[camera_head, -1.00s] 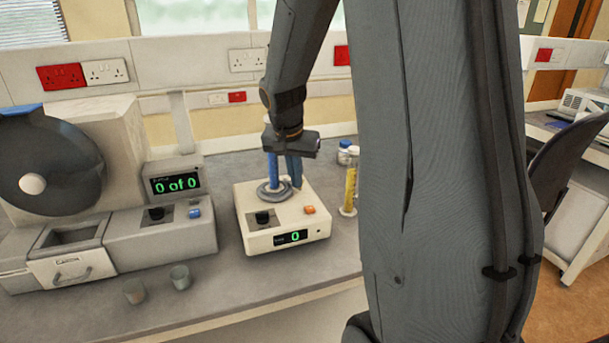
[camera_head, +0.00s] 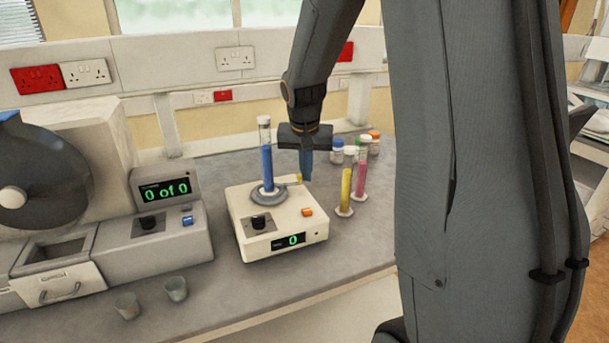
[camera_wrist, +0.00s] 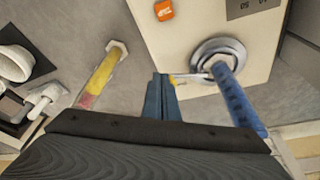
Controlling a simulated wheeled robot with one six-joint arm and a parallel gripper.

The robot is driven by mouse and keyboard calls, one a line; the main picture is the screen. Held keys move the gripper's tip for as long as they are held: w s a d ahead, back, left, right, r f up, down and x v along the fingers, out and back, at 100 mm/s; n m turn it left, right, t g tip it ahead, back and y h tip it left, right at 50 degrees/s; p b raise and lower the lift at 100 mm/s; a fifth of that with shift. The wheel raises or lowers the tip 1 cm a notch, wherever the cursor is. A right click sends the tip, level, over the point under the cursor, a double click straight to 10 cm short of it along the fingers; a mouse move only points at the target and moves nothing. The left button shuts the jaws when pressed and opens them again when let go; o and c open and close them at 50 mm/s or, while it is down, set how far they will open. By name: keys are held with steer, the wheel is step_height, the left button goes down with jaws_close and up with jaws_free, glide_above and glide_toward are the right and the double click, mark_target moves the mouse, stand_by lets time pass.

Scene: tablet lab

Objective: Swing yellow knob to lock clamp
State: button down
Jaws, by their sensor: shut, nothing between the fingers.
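The yellow knob (camera_head: 299,178) is at the end of a thin lever on the cream tester box (camera_head: 262,243). The lever reaches to a grey round clamp base (camera_head: 268,196), where a tall cylinder of blue liquid (camera_head: 267,165) stands upright. My gripper (camera_head: 306,177) points down just right of the knob, its blue fingers shut and empty. In the wrist view, the shut fingertips (camera_wrist: 161,77) are right beside the knob (camera_wrist: 172,79); I cannot tell if they touch. The lever runs from there to the clamp base (camera_wrist: 217,57).
Cylinders of yellow liquid (camera_head: 346,190) and pink liquid (camera_head: 361,179) stand right of the box, near several capped jars (camera_head: 337,150). A grey instrument (camera_head: 160,235) is at left. Two small beakers (camera_head: 176,289) stand at the front. The front right bench is clear.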

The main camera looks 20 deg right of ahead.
steer(key=shift+w+d, duration=0.4)
steer(key=shift+w, duration=0.2)
